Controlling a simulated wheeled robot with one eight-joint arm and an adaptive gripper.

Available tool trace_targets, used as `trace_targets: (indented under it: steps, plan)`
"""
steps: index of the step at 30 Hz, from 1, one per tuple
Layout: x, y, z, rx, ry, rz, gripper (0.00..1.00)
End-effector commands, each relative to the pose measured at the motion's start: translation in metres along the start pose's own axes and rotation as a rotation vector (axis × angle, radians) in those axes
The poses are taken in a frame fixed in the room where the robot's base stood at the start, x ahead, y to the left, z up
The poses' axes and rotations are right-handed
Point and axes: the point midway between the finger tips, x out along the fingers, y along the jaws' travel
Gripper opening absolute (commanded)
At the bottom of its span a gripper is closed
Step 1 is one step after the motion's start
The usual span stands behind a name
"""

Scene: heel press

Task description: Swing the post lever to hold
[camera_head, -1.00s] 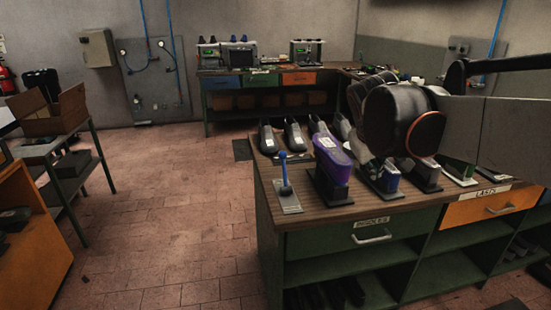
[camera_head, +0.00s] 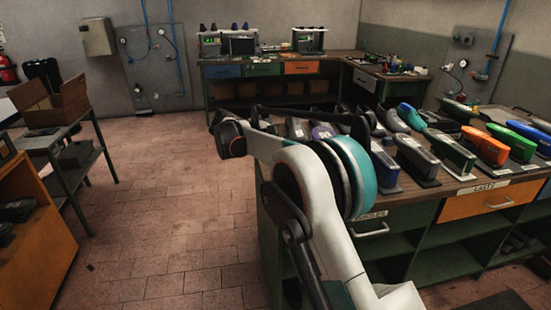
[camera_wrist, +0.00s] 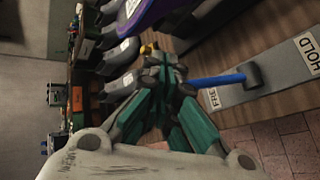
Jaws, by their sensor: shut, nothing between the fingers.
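In the wrist view the post lever (camera_wrist: 218,79) is a blue rod on a dark pivot, standing on a grey plate (camera_wrist: 270,82). The plate has a HOLD label (camera_wrist: 307,50) at one end and a FREE label (camera_wrist: 212,97) at the other, with the pivot between them. My gripper (camera_wrist: 155,62), with teal and grey fingers, is shut and empty. Its fingers are right beside the lever's free end, which is hidden at the fingers; I cannot tell whether they touch. In the head view my arm hides the lever and the plate.
A purple shoe last (camera_wrist: 155,12) stands close to the fingers in the wrist view. Several lasts, such as an orange one (camera_head: 485,146), crowd the workbench (camera_head: 345,252). Open tiled floor (camera_head: 165,200) lies left of the bench.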

Motion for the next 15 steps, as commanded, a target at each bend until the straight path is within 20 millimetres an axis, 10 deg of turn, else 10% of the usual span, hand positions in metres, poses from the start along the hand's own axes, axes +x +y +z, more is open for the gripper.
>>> trace_targets:
  steps: [6, 15]
  plan:
    - [-0.017, -0.052, -0.065, -0.130, -0.038, 0.122, 0.00]
    - [-0.037, -0.102, -0.104, -0.227, -0.080, 0.230, 0.00]
